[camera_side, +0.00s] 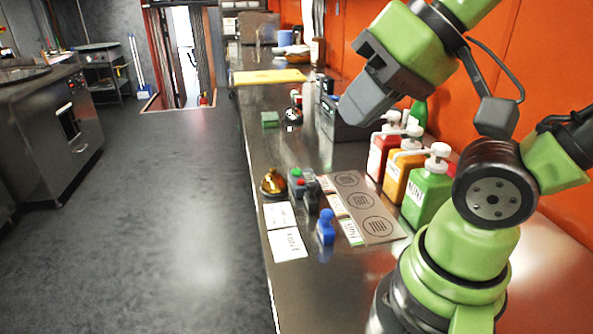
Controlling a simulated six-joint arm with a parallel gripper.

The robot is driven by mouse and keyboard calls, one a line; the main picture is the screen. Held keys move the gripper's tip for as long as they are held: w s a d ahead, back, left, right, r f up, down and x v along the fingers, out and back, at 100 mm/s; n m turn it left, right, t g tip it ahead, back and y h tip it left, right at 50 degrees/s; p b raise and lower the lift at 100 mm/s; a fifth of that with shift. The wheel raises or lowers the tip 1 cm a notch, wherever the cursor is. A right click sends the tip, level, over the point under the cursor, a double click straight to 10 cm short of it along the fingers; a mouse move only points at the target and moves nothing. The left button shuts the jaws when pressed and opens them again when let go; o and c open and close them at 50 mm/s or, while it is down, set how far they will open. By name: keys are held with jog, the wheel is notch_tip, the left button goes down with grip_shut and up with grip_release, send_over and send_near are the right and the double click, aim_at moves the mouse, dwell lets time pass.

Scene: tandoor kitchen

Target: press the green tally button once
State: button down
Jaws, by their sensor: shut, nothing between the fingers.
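A small grey box (293,190) stands on the steel counter, left of the patterned board. It carries a green button (296,172) and a red button (301,182) on top. The button lettering is too small to read. My gripper (352,112) is up in the air, above and to the right of the box, well apart from it. Its fingers are shut and it holds nothing.
A brass bell-like object (273,183) stands left of the box. A dark stamp (311,195) and blue stamp (326,228) stand nearby. White cards (288,244) lie in front. Red (378,156), orange (396,176) and green (427,197) pump bottles stand right of the board (352,190).

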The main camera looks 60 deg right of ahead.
jog(key=w+d+r+m+g, duration=0.15)
jog(key=w+m, duration=0.25)
jog(key=w, duration=0.4)
jog(key=m+t+y, duration=0.2)
jog(key=m+t, duration=0.1)
jog(key=m, duration=1.1)
send_over(297, 171)
notch_tip(297, 171, down, 18)
jog(key=shift+g, duration=0.25)
jog(key=shift+a, duration=0.1)
jog(key=shift+f, duration=4.35)
jog(key=shift+f, duration=0.1)
